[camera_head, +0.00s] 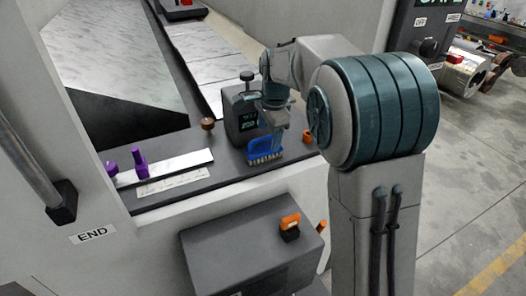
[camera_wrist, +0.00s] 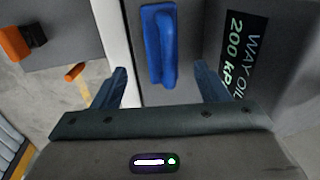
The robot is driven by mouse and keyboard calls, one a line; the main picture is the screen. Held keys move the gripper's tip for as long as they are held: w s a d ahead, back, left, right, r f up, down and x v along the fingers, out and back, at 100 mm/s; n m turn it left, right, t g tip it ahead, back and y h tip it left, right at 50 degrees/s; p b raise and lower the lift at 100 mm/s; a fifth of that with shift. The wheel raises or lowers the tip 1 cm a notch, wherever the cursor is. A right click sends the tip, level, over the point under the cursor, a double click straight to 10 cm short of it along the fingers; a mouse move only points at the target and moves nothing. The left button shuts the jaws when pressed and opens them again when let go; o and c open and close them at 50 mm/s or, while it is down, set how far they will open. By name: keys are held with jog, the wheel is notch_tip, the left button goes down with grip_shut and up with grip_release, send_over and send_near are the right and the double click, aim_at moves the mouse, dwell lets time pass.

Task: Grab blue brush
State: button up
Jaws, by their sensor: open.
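The blue brush (camera_head: 265,147) stands on the dark ledge, its pale bristles facing down, beside the grey way-oil box. In the wrist view the blue brush (camera_wrist: 159,45) lies ahead of my gripper, roughly centred between the two fingers. My gripper (camera_head: 276,118) is right above the brush in the head view, pointing down. In the wrist view my gripper (camera_wrist: 160,88) has its fingers spread wide with nothing held between them. I cannot tell the exact height gap between the fingertips and the brush.
The grey way-oil box (camera_head: 241,112) stands close beside the brush; its lettered face (camera_wrist: 243,50) is near one finger. A brown knob (camera_head: 207,124), an orange part (camera_head: 308,136) and purple pieces (camera_head: 139,160) are on the ledge. A grey box with an orange latch (camera_head: 289,226) sits below.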

aim_at(266, 140)
jog(key=shift+w+a+f+p, duration=0.1)
jog(key=shift+w+f, duration=0.1)
jog(key=shift+f, duration=0.7)
jog(key=shift+w+a+f+p, duration=0.15)
jog(key=shift+w+f, duration=0.05)
jog(key=shift+f, duration=0.75)
jog(key=shift+w+a+f+p, duration=0.1)
jog(key=shift+w+f, duration=0.1)
jog(key=shift+f, duration=0.7)
jog(key=c, duration=1.1)
jog(key=shift+c, duration=0.2)
